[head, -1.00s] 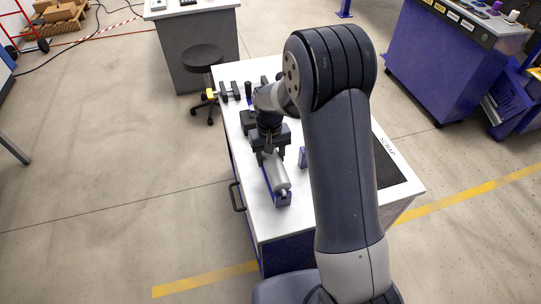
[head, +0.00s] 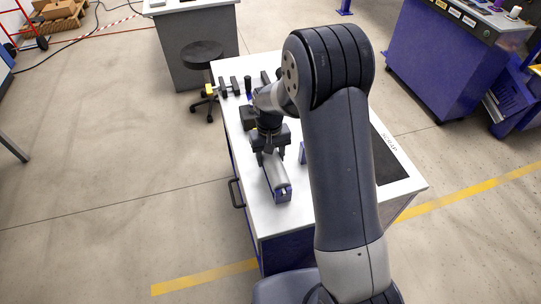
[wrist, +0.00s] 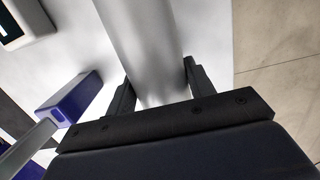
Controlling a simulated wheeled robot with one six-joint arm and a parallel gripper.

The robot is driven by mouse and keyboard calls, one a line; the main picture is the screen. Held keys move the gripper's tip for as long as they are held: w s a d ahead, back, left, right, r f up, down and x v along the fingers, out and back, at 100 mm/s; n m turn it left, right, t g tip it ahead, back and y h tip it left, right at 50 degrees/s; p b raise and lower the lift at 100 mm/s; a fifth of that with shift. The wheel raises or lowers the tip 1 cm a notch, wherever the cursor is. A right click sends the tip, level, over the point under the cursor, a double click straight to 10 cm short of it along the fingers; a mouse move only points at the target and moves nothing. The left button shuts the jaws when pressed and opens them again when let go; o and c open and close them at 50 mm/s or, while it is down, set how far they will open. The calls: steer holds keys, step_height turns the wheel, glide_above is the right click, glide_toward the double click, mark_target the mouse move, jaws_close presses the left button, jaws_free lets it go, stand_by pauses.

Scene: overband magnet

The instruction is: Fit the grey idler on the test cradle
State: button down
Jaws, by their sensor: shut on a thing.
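The grey idler (head: 275,175) is a smooth cylinder lying lengthwise along the white bench, below and in front of my gripper (head: 268,150) in the head view. It also shows in the wrist view (wrist: 145,45), running between my two black fingers. My gripper (wrist: 155,88) is shut on the idler. The far end is hidden by my gripper and wrist.
A purple block (wrist: 70,103) stands left of the idler in the wrist view, apart from it. Black-handled items (head: 235,86) lie at the bench's far end. A dark panel (head: 388,163) is at the right. The bench's left edge is close to the idler.

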steer(key=c, duration=0.5)
jaws_free()
steer(key=r, duration=0.7)
steer(key=w+r, duration=0.1)
steer(key=r, duration=0.2)
steer(key=shift+a+r+b, duration=0.1)
steer(key=shift+r+b, duration=0.25)
steer(key=shift+r, duration=0.05)
steer(key=shift+f, duration=0.1)
steer(key=f, duration=0.6)
steer(key=s+f, duration=0.1)
steer(key=f, duration=0.3)
steer(key=shift+f+p, duration=0.1)
steer(key=shift+p, duration=0.3)
steer(key=shift+r+p, duration=0.3)
steer(key=shift+p, duration=0.1)
